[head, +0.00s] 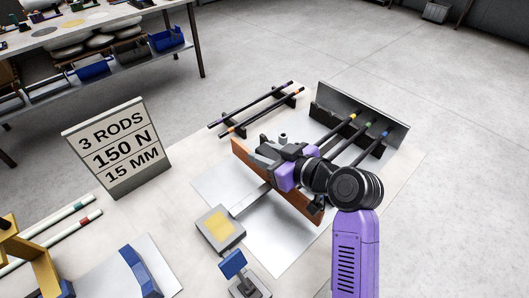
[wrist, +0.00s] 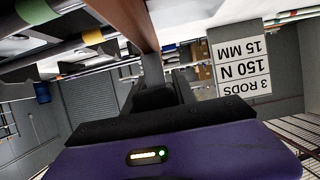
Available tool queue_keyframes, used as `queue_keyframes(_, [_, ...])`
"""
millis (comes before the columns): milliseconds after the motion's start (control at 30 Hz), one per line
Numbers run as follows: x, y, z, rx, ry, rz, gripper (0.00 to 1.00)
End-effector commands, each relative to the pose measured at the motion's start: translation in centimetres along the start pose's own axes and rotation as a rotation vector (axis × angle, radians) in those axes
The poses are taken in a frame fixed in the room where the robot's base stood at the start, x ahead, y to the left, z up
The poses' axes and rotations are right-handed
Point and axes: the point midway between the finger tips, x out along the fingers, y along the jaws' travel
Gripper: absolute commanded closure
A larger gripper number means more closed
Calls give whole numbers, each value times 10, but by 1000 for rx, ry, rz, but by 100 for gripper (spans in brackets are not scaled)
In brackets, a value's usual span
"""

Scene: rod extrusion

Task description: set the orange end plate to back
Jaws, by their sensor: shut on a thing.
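The orange end plate (head: 303,205) is a long brown-orange bar standing on edge across the fixture in the head view. Its middle is hidden behind my gripper (head: 264,158), which is shut on it. The plate also shows in the wrist view (wrist: 134,22), running up from the fingers. Three dark rods with yellow, green and blue bands (head: 369,136) reach from a dark upright plate (head: 365,103) toward the orange plate. My arm hides their near ends, so I cannot tell whether they touch the orange plate.
Two loose rods lie on a black rack (head: 258,110) behind the gripper. A sign (head: 118,146) reading "3 RODS 150 N 15 MM" stands left. A yellow-topped pad (head: 220,228) and a blue-topped device (head: 233,264) are in front. A shelved bench (head: 95,35) stands far left.

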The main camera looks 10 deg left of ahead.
Motion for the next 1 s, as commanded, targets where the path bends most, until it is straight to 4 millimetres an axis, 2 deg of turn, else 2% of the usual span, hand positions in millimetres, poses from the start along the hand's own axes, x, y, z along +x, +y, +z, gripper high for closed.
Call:
queue_keyframes(167, [0, -4, 0, -1, -2, 0, 100])
queue_keyframes(267, [0, -21, 0, -3, -6, -1, 100])
queue_keyframes(500, [-1, -80, -1, -3, -5, -1, 100])
queue_keyframes(600, [0, -94, -1, -3, -2, -1, 100])
queue_keyframes(967, [0, -102, 0, 0, -1, -4, 100])
queue_keyframes(1000, [0, -102, 0, 1, -1, -5, 63])
